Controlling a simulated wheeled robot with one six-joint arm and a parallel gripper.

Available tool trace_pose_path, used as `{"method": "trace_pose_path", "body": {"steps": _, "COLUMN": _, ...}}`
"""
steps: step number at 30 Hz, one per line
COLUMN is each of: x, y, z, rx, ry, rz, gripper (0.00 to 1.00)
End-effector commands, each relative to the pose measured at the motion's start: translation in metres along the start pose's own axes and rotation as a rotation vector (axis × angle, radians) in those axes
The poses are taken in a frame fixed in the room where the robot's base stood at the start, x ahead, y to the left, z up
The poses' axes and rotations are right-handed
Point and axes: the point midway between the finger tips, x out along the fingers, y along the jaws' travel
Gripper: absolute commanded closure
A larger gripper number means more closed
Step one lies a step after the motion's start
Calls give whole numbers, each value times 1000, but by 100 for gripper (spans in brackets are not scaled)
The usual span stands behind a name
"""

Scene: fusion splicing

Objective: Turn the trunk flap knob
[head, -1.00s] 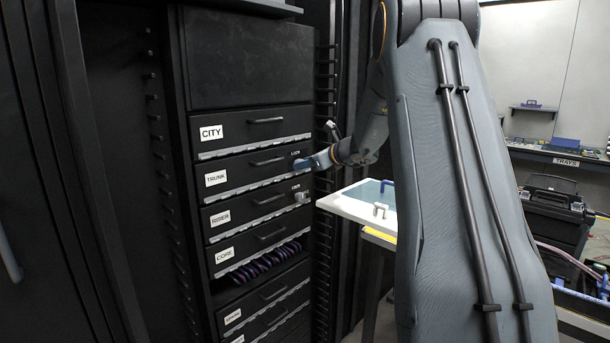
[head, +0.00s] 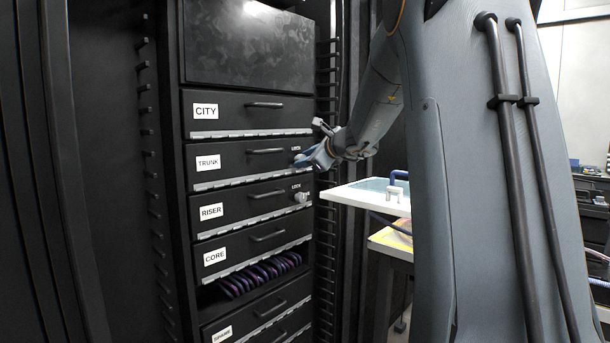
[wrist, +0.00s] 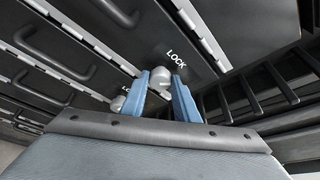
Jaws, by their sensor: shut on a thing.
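The trunk flap (head: 236,161) is a black drawer front with a white TRUNK label, a bar handle and a hinge strip along its lower edge. Its pale round knob (wrist: 160,78) sits beside the word LOCK in the wrist view. My gripper (wrist: 162,88) has its two blue fingers closed on either side of this knob. In the head view my gripper (head: 303,160) is at the right end of the trunk flap, and its fingers hide the knob there. The flap is closed.
The riser knob (head: 300,197) protrudes just below my gripper. The CITY flap (head: 240,112) is above, and the RISER (head: 245,207) and CORE (head: 245,245) flaps are below. Purple cables (head: 262,274) show under CORE. A white tray (head: 360,199) stands right of the rack, below my forearm.

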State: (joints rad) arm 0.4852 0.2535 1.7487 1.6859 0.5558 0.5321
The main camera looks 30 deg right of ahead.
Motion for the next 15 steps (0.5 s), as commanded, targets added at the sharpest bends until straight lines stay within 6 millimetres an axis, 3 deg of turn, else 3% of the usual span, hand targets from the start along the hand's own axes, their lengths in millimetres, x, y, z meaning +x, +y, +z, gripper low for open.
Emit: {"method": "trace_pose_path", "body": {"steps": 15, "x": 2, "y": 3, "z": -5, "rx": -233, "ry": 1, "rz": -103, "gripper": 95}}
